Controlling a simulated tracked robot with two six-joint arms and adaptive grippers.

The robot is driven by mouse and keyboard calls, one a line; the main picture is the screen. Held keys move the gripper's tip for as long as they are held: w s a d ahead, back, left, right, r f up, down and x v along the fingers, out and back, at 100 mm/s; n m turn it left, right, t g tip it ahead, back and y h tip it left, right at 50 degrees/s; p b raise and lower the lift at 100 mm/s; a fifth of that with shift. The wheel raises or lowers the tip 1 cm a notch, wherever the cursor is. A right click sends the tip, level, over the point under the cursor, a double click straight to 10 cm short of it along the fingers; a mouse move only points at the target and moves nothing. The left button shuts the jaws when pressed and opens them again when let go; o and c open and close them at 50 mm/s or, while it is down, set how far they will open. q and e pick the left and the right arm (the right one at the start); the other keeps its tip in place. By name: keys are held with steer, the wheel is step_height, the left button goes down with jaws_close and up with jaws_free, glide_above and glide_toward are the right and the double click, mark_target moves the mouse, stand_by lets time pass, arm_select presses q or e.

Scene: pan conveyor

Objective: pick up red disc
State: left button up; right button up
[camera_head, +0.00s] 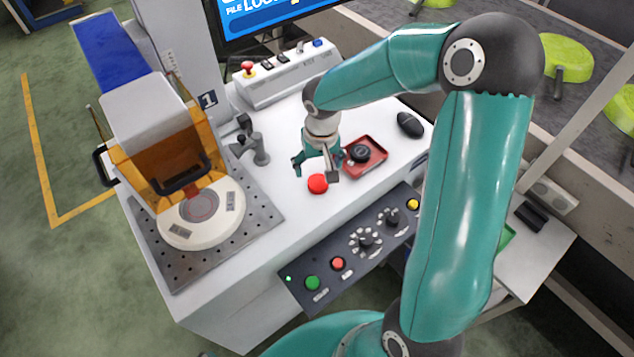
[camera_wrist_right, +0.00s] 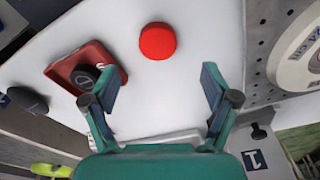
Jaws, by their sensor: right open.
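My left gripper does not show in either view.
A red tray (camera_head: 378,165) holding a black round part (camera_head: 360,153) stands right of the disc. A black mouse (camera_head: 410,125) lies farther back. A control panel (camera_head: 350,245) runs along the front edge. A round white fixture (camera_head: 202,214) on a perforated plate stands left.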

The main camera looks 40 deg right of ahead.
mark_target(318, 181)
steer(key=shift+w+d+f+p, duration=0.1)
steer(key=shift+w+d+f, duration=0.05)
steer(key=shift+f, duration=1.15)
steer(key=shift+w+d+f+p, duration=0.15)
steer(key=shift+w+f, duration=0.05)
steer(key=shift+f, duration=1.05)
steer(key=shift+w+d+f+p, duration=0.1)
steer(key=shift+w+d+f, duration=0.05)
steer(key=shift+f, duration=1.15)
steer(key=c, duration=1.3)
steer(key=shift+r, duration=0.1)
